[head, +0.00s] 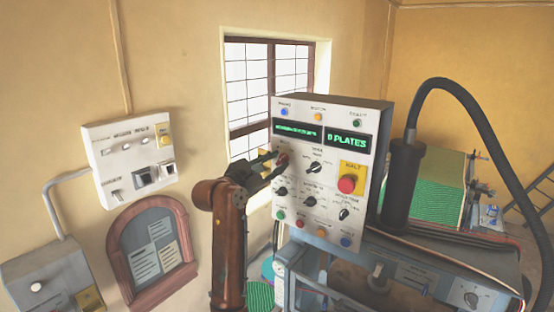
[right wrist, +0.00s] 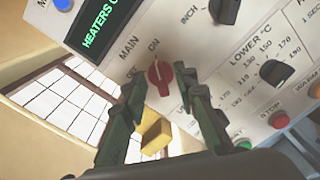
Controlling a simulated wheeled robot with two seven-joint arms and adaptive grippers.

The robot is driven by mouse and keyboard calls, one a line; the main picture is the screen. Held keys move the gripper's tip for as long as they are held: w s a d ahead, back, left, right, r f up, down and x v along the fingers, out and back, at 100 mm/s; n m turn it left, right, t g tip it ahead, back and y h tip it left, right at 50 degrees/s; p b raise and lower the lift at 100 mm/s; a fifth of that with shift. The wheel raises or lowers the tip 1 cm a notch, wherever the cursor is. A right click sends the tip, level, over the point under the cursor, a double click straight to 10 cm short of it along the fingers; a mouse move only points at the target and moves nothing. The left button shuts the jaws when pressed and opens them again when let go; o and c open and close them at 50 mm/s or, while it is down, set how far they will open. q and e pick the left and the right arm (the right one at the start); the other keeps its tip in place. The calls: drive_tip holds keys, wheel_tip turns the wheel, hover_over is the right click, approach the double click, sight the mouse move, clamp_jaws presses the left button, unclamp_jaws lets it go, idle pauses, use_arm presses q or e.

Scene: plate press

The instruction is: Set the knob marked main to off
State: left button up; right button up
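The main knob is red and round, on the white front of the control box. In the right wrist view the main knob (right wrist: 160,76) has the words MAIN, OFF and ON printed around it, and its pale mark seems to point towards ON. My right gripper (right wrist: 160,88) is open, with one dark finger on each side of the knob; I cannot tell whether they touch it. In the head view my right gripper (head: 274,166) reaches the box's left side and partly covers the red knob (head: 283,159). My left gripper is not in view.
The control box (head: 320,235) also bears black knobs (head: 314,167), a red halt button (head: 347,184) on yellow, and coloured buttons along its bottom. A black hose (head: 440,82) arches at the right. Wall panels (head: 110,175) and a window (head: 262,75) lie left and behind.

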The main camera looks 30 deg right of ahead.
drive_tip(key=shift+w+d, duration=0.15)
drive_tip(key=shift+d, duration=0.2)
drive_tip(key=shift+c, duration=0.4)
clamp_jaws()
